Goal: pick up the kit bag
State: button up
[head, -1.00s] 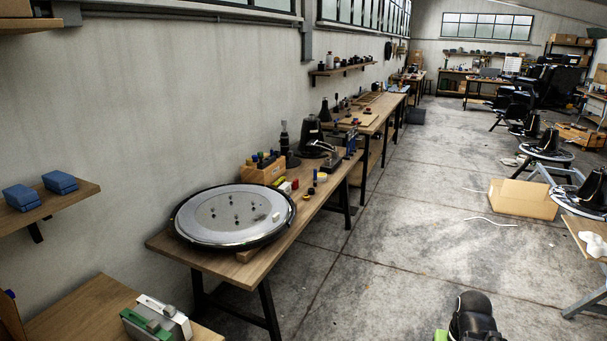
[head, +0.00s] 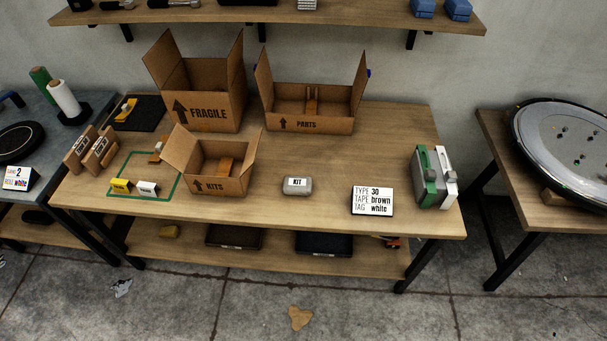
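The kit bag appears to be the small grey pouch with a white KIT label (head: 297,187). It lies on the wooden packing table (head: 330,207) near the front edge, in the middle, between the KITS box and the sign card. Nothing touches it and its top is clear. My gripper is not in view.
Open cardboard boxes marked KITS (head: 222,165), FRAGILE (head: 208,112) and PARTS (head: 318,123) stand left of and behind the pouch. A sign card (head: 372,200) and a green-white device (head: 434,178) stand to the right. A shelf (head: 280,17) overhangs behind. The floor in front is mostly clear.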

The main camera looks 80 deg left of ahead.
aim_at(292, 185)
jog(key=u, duration=1)
jog(key=k, duration=0.15)
jog(key=z, duration=2.9)
jog(key=k, duration=1.5)
jog(key=z, duration=5.8)
